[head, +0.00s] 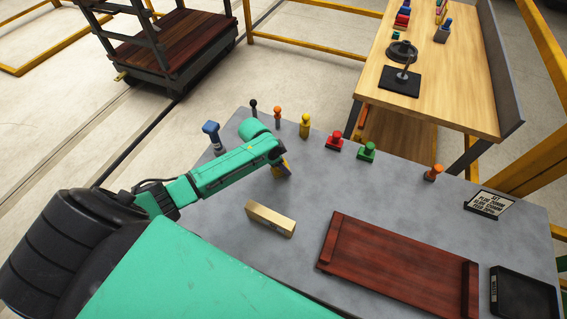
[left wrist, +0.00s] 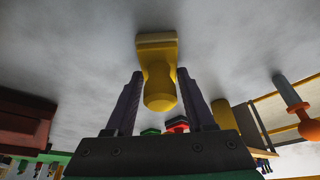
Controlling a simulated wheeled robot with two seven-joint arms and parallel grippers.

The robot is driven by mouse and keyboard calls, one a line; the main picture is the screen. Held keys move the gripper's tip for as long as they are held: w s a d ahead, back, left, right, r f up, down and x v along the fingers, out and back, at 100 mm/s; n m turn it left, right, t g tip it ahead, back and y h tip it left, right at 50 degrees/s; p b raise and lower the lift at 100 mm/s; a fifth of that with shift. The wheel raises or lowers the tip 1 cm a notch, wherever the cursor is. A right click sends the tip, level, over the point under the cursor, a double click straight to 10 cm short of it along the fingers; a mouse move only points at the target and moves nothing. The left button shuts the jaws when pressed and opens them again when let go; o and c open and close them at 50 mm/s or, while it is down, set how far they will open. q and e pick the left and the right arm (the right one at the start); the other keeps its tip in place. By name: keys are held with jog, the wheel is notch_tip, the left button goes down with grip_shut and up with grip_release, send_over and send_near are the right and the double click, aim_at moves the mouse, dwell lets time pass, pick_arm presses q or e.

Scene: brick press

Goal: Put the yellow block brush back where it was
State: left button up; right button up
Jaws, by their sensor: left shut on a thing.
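The yellow block brush (left wrist: 157,55) shows in the left wrist view, with a flat block base and a rounded handle. My left gripper (left wrist: 160,100) is shut on its handle. In the head view the left gripper (head: 281,166) is low over the grey table, and only a little of the yellow brush (head: 286,169) shows there. I cannot tell whether its base touches the table. My right gripper is not in view.
On the grey table (head: 300,185), a yellow knobbed tool (head: 305,126), red (head: 334,142) and green (head: 367,152) blocks, and orange and blue tools stand along the back. A tan bar (head: 270,219) lies nearer, left of a dark red wooden tray (head: 395,265).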

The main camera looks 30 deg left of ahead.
pick_arm(q)
jog(key=o, duration=1.2)
jog(key=v, duration=1.2)
jog(key=shift+r, duration=0.1)
jog(key=shift+a, duration=0.1)
